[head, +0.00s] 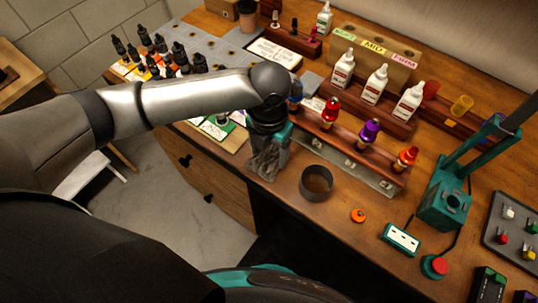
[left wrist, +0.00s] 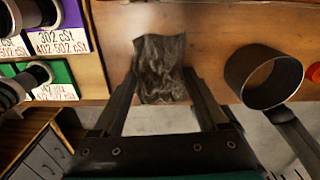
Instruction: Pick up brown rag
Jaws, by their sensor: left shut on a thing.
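The brown rag (head: 264,164) is a dark, crumpled, grey-brown cloth at the table's front edge, below my left wrist. It also shows in the left wrist view (left wrist: 160,62) between the two fingertips. My left gripper (left wrist: 160,82) points down and is shut on the rag, with one finger on each side. In the head view the gripper (head: 267,146) is partly hidden by my own wrist. Whether the rag still touches the table is hard to tell. My right gripper is not in view.
A dark open ring (head: 316,183) stands just right of the rag, with a small orange ring (head: 358,216) beyond it. A wooden rack (head: 357,160) with coloured bottles stands behind. White bottles (head: 375,84) and a teal press (head: 446,203) are further right.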

